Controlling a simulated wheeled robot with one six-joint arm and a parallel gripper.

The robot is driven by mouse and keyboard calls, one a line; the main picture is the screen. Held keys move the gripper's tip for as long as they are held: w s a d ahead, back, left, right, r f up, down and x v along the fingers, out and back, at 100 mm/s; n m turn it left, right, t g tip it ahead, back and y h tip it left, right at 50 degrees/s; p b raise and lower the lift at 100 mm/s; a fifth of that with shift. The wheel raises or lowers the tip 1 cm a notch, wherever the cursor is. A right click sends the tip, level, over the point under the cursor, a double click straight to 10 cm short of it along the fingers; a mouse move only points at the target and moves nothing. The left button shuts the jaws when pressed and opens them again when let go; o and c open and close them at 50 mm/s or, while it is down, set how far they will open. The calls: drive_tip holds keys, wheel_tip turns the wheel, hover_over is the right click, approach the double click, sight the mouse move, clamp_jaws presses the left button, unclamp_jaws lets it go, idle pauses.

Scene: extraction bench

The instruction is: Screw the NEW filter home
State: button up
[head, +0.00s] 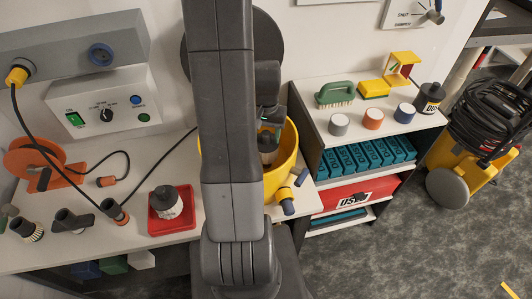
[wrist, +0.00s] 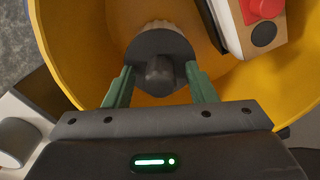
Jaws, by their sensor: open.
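In the wrist view a filter with a dark round cap, a central knob and a pale ribbed body (wrist: 160,48) stands inside the yellow drum (wrist: 75,45). My gripper (wrist: 160,82) is open, its two green fingers on either side of the knob with gaps showing. In the head view my gripper (head: 268,142) is over the yellow drum (head: 286,178), partly hidden by my arm. Another dark-capped filter with a pale body (head: 168,204) sits in a red tray (head: 186,222) on the bench. Whether the filter in the drum is fully seated cannot be told.
A white and wood-coloured box with a red knob (wrist: 262,10) shows at the upper right inside the drum. Hose fittings (head: 72,221) stand at the bench's left. A shelf at right holds a brush (head: 335,94), coloured-lidded jars (head: 373,120) and a labelled black canister (head: 430,97).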

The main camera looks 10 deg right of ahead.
drive_tip(key=shift+f, duration=0.15)
drive_tip(key=n, duration=0.7)
drive_tip(key=shift+b, duration=0.35)
drive_tip(key=n, duration=0.4)
drive_tip(key=shift+n, duration=0.4)
drive_tip(key=n, duration=0.3)
drive_tip(key=shift+c, duration=0.4)
